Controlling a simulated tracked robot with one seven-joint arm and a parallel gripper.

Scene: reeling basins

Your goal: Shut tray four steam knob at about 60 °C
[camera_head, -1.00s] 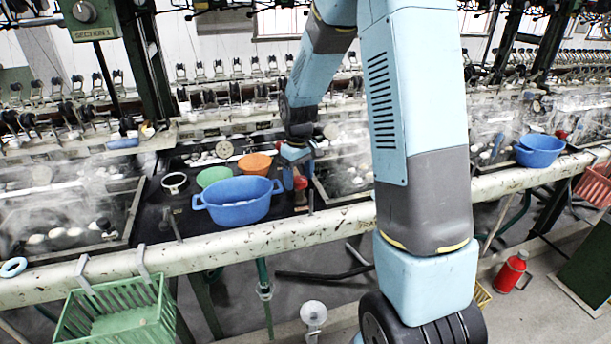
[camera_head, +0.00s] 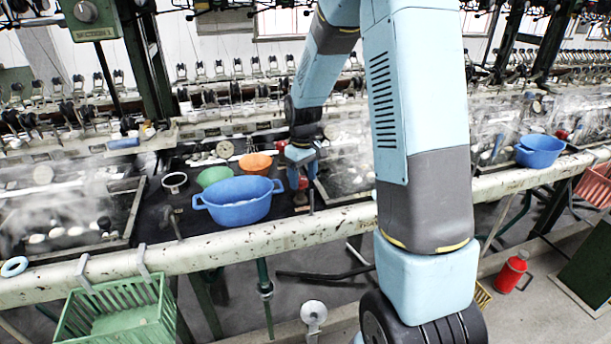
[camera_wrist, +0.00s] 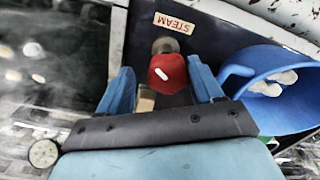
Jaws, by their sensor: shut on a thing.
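The red steam knob (camera_wrist: 168,76) has a white pointer mark, tilted in the wrist view, and sits on a metal stem beside a STEAM label (camera_wrist: 174,23). My gripper (camera_wrist: 161,68) has its blue fingers on either side of the knob and is shut on it. In the head view my gripper (camera_head: 300,158) reaches down at the right of the black worktop, and the red knob (camera_head: 303,183) is partly hidden by it. A round white dial (camera_head: 224,149) stands behind the bowls; its reading is too small to tell.
A blue basin (camera_head: 238,212) stands close left of the knob, with a green bowl (camera_head: 212,175) and an orange bowl (camera_head: 256,162) behind. A steaming glass-edged tray (camera_head: 345,178) lies right of the knob. A cream pipe rail (camera_head: 270,237) runs along the front.

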